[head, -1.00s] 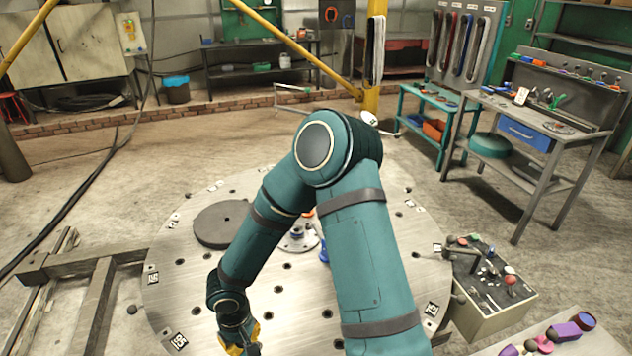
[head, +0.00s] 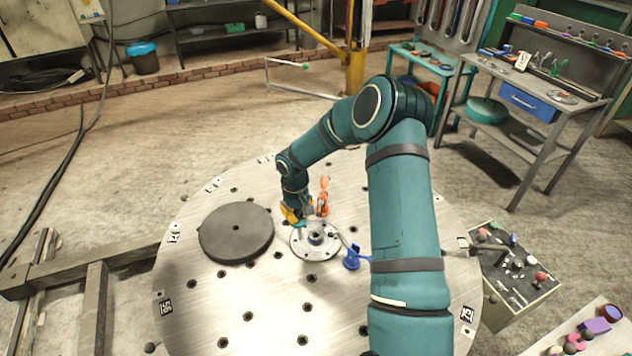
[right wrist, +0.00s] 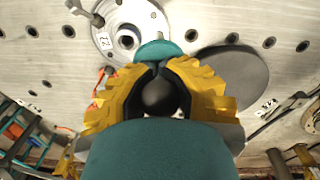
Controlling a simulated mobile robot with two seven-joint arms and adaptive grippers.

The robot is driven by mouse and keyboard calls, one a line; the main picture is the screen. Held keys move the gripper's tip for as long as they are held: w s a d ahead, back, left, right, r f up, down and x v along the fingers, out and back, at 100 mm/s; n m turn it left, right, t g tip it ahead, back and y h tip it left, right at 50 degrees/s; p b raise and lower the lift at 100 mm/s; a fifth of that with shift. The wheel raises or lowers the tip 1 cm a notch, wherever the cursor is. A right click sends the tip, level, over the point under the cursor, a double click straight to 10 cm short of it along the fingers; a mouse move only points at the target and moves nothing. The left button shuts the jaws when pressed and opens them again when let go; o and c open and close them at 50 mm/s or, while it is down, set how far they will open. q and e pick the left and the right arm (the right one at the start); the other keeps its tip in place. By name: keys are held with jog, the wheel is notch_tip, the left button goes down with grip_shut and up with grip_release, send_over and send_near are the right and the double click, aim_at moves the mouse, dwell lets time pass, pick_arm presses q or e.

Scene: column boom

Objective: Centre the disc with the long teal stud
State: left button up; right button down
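A dark grey disc (head: 236,240) with a small centre hole lies flat on the round metal table (head: 270,315). Right of it is a pale round flange (head: 316,252) with a raised hub. My right gripper (head: 296,216) is over the flange's upper left edge, with a bit of teal just below its fingers. In the right wrist view its yellow fingers (right wrist: 158,85) close around a dark ball, with a teal piece (right wrist: 158,50) just beyond, seemingly the teal stud. The stud's length is hidden. The grey disc (right wrist: 232,78) shows beside the fingers there. My left gripper is out of view.
An orange clamp (head: 323,195) stands behind the flange and a blue clamp (head: 353,258) at its right. A tool box (head: 510,275) stands right of the table. Bare tabletop with several holes lies in front of the disc.

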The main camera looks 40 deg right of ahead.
jog(key=w+d+r+p, duration=0.1)
jog(key=d+r, duration=0.2)
jog(key=d, duration=0.5)
pick_arm(q)
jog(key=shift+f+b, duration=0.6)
jog(key=shift+b, duration=0.8)
pick_arm(e)
notch_tip(320, 180, down, 6)
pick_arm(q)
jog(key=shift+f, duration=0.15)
pick_arm(e)
jog(key=shift+a, duration=0.15)
pick_arm(q)
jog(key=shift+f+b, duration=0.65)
jog(key=shift+b, duration=0.15)
pick_arm(e)
jog(key=shift+f, duration=0.6)
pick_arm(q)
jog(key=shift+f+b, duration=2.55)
pick_arm(e)
notch_tip(320, 180, down, 6)
jog(key=shift+f, duration=0.2)
dwell(0.8)
